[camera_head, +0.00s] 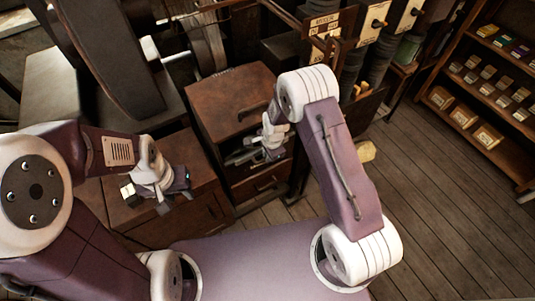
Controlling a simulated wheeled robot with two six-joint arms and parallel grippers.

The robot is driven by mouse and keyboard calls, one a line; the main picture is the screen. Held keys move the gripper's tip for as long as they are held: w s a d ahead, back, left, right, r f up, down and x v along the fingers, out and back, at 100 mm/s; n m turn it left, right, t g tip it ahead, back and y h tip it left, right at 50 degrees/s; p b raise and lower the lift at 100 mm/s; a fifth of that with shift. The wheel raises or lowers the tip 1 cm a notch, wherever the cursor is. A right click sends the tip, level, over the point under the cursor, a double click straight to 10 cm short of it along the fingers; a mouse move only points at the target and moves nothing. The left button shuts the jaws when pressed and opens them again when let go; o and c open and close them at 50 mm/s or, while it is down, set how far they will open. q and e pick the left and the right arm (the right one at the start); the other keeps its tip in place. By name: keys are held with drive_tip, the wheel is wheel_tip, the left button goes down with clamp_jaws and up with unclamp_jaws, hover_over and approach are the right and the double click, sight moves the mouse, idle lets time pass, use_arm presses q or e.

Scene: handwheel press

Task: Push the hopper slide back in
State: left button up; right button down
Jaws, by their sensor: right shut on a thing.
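I cannot make out the hopper slide for certain in the head view. My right gripper (243,157) is at the front of a brown cabinet (228,92), just below its top. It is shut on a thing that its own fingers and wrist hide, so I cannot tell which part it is. A dark curved handle (253,111) lies just above it. My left gripper (174,201) hangs over a lower brown cabinet (205,212) to the left. Its fingers look apart, with nothing seen between them.
A dark wheel and press frame (115,55) stand at the back left. Panels with black knobs (377,22) are at the back. A shelf with small boxes (487,137) stands at the right. The plank floor (430,190) between is mostly clear.

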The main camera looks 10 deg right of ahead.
drive_tip(key=shift+w, duration=0.1)
drive_tip(key=c, duration=1.5)
unclamp_jaws()
drive_tip(key=shift+w+a, duration=0.1)
drive_tip(key=shift+o, duration=0.2)
drive_tip(key=shift+a, duration=0.1)
drive_tip(key=shift+r, duration=0.5)
wheel_tip(320, 180, up, 8)
drive_tip(key=s+b, duration=0.1)
drive_tip(key=b, duration=0.1)
drive_tip(key=shift+s+d, duration=0.3)
drive_tip(key=shift+d, duration=0.1)
drive_tip(key=shift+f, duration=0.1)
